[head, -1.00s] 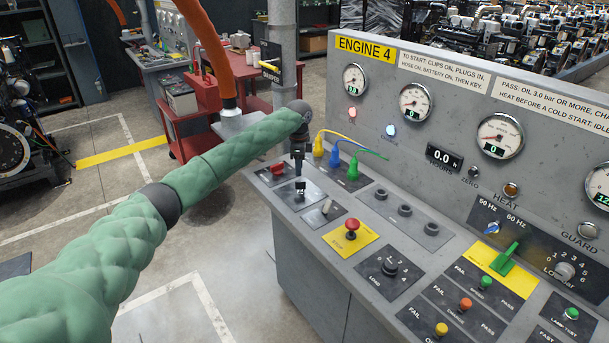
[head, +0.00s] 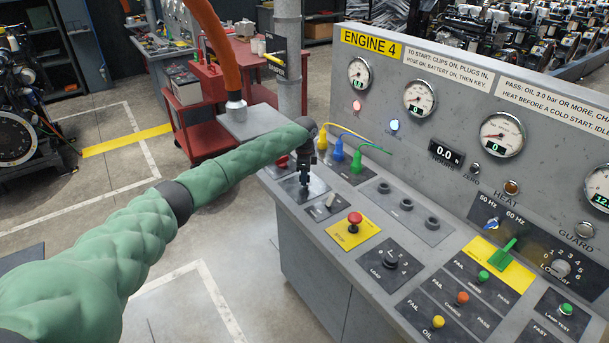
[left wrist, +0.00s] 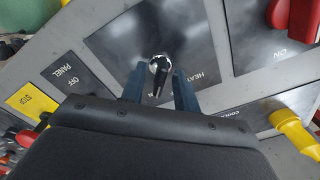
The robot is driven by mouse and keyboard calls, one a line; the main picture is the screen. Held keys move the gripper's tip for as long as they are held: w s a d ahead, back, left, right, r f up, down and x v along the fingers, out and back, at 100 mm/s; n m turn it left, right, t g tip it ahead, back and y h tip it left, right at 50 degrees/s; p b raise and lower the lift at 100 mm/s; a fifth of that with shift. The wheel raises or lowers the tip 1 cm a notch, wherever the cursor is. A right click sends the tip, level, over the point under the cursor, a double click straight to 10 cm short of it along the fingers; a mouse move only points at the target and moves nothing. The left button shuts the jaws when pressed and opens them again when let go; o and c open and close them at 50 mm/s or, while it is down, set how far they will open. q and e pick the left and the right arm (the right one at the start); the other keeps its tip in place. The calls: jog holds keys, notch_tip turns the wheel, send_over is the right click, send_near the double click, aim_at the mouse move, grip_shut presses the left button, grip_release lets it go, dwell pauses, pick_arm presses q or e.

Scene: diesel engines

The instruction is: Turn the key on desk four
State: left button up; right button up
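The desk labelled ENGINE 4 (head: 371,43) fills the right side of the head view. My left gripper (head: 305,183) points down over the dark switch plate (head: 318,190) near the desk's left end. In the left wrist view the key switch (left wrist: 160,68), with a round silver collar and a dark narrow grip, stands on that plate. The two fingertips of my left gripper (left wrist: 160,88) are on either side of the grip, with small gaps showing, so the gripper looks open around it. In the head view the gripper hides the key. My right gripper is not in view.
A red stop button (head: 354,218) on a yellow plate and an OFF/PANEL toggle (head: 330,201) sit nearer me. A red switch (head: 282,162) and yellow, blue and green plugs (head: 357,163) are close by. Gauges line the upright panel behind.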

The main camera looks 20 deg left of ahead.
pick_arm(q)
grip_shut()
